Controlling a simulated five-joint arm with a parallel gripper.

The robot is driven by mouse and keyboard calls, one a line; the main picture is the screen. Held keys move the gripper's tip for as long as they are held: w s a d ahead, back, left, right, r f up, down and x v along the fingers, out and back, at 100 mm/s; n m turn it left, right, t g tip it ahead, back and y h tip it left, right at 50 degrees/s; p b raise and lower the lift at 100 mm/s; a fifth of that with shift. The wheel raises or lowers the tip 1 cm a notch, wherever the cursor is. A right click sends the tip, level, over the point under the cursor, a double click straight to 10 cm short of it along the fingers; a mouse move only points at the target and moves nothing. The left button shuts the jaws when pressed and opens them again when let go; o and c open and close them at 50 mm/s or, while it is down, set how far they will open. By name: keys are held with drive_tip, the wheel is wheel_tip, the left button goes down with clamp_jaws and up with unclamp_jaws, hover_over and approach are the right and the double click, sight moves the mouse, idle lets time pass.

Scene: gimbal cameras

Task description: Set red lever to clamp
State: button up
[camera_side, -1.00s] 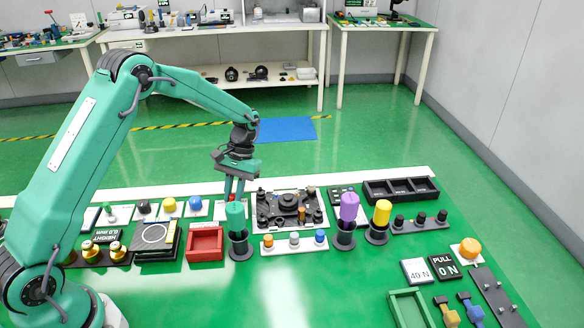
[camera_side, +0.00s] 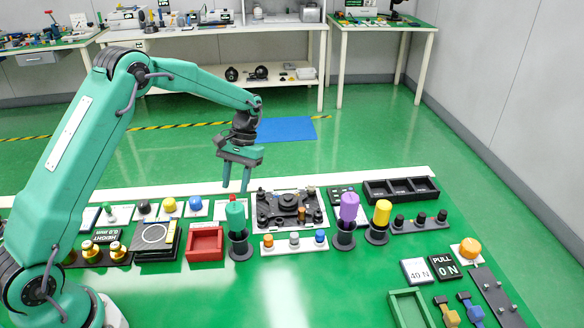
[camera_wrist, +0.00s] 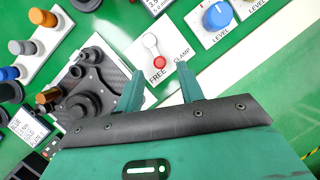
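The red lever (camera_wrist: 159,62) shows in the wrist view as a short arm with a red knob, on a white plate (camera_wrist: 139,55) with a pale pivot. The knob lies beside the word FREE; the word CLAMP is to its right. My gripper (camera_wrist: 160,69) is open and empty, its two green fingers apart with the knob between their tips in the picture. In the side view my gripper (camera_side: 236,189) hangs above the lever's plate, apart from it. Only a bit of red (camera_side: 232,197) shows there, behind the green-topped tool.
A teal-handled tool in a black holder (camera_side: 240,247) stands in front of the plate. A black mechanism (camera_side: 290,207) is to the right, and a blue knob (camera_side: 195,203) on a plate is to the left. A red tray (camera_side: 206,243) lies in front.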

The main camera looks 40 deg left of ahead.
sight(232, 196)
drive_tip(key=shift+v, duration=2.1)
drive_tip(key=shift+s, duration=0.1)
drive_tip(key=s+m+t, duration=0.1)
drive_tip(key=m, duration=0.1)
drive_tip(key=s+m+t, duration=0.1)
drive_tip(key=m+t, duration=0.1)
drive_tip(key=m, duration=0.1)
drive_tip(key=s+m+t, duration=0.1)
drive_tip(key=m, duration=0.2)
drive_tip(key=shift+s+d+r, duration=0.15)
drive_tip(key=shift+s+r, duration=0.1)
drive_tip(key=shift+r, duration=0.15)
drive_tip(key=shift+f, duration=0.15)
drive_tip(key=shift+f, duration=3.75)
clamp_jaws()
